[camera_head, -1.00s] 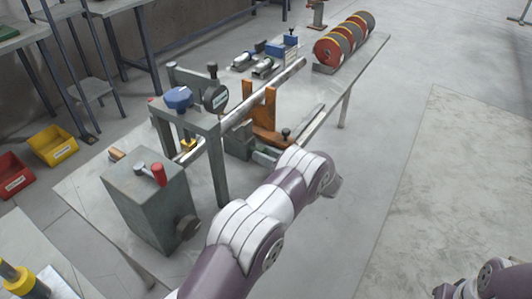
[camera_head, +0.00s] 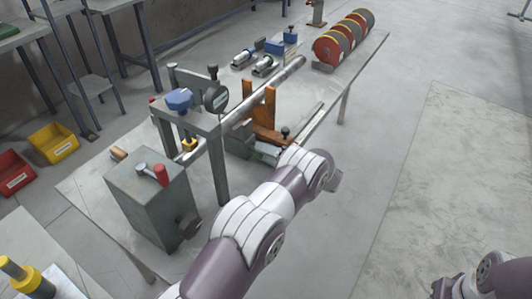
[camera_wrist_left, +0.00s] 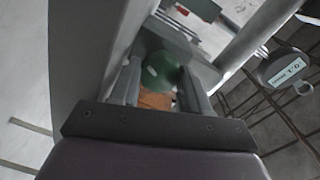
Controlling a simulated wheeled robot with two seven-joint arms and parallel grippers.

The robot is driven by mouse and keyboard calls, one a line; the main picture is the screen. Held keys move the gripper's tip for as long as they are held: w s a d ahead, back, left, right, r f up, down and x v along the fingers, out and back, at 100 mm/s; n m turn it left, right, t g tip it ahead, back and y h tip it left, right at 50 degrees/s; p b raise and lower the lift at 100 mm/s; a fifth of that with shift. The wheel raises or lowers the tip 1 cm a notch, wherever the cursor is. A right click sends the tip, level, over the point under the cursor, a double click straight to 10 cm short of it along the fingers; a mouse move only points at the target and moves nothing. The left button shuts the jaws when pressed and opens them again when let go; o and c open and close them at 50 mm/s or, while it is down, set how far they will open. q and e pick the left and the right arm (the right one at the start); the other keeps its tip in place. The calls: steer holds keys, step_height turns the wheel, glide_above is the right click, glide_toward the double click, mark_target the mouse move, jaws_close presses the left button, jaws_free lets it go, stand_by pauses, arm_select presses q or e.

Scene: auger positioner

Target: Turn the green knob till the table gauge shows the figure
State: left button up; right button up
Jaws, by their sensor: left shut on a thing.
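My left gripper (camera_wrist_left: 163,84) has its two fingers closed on the sides of the round green knob (camera_wrist_left: 163,68) in the left wrist view. In the head view my left arm reaches over the bench's near side, and its wrist mostly hides the knob. My right gripper is out of view.
An orange bracket (camera_head: 264,115) stands beside the bar. A grey box (camera_head: 150,205) with a red-capped handle is at the bench's near left. Red and dark discs (camera_head: 343,40) stand at the far end. Yellow (camera_head: 53,143) and red (camera_head: 15,174) bins lie left.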

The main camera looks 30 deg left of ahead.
arm_select(q)
steer(key=m, duration=0.4)
steer(key=shift+m, duration=0.3)
steer(key=shift+f+m, duration=0.1)
steer(key=shift+m, duration=0.2)
steer(key=shift+g, duration=0.3)
steer(key=o, duration=1.1)
steer(key=shift+c, duration=0.2)
steer(key=shift+s, duration=0.1)
